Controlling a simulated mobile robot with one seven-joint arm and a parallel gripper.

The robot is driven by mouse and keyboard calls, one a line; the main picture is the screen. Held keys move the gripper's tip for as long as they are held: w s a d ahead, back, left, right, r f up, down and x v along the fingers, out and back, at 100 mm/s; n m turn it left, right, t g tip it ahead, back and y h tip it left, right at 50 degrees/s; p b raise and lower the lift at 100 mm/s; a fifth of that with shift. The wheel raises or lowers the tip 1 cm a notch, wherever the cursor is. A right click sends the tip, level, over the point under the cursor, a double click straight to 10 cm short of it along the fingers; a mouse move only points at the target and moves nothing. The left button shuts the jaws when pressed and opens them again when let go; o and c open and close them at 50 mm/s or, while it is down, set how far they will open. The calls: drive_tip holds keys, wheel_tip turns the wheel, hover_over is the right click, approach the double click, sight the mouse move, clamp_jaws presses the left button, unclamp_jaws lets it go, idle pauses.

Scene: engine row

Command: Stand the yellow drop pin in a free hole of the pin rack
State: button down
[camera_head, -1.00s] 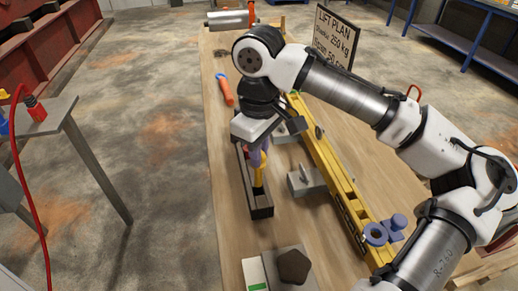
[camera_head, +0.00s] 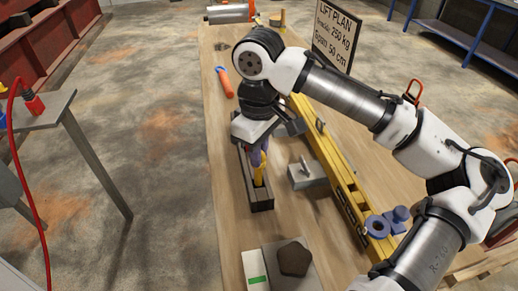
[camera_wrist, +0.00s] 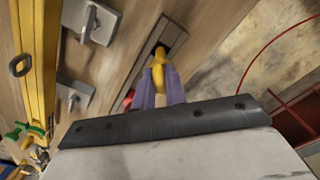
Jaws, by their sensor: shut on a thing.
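The yellow drop pin (camera_head: 260,172) is upright between the purple fingers of my gripper (camera_head: 257,157), which is shut on it. The pin rack (camera_head: 262,203) is a long, narrow dark block on the bench, directly below my gripper. The pin's lower end is at the rack's top in the head view. In the wrist view, the yellow pin (camera_wrist: 161,68) points at a dark opening in the rack (camera_wrist: 174,38), between the fingers (camera_wrist: 160,88). I cannot tell how deep its tip is. My gripper hides much of the rack's far part.
A yellow beam (camera_head: 335,165) runs along the bench to the right of the rack. A grey block with an upright plate (camera_head: 307,175) stands between them. An orange-handled tool (camera_head: 224,83) lies behind left. A dark polygonal piece (camera_head: 293,259) is in front. Bare bench shows left of the rack.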

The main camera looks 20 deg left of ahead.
drive_tip(key=shift+f+b, duration=0.95)
drive_tip(key=shift+f, duration=1)
drive_tip(key=c, duration=1.4)
unclamp_jaws()
drive_tip(key=shift+o, duration=0.2)
wheel_tip(320, 180, up, 14)
drive_tip(key=shift+f, duration=0.1)
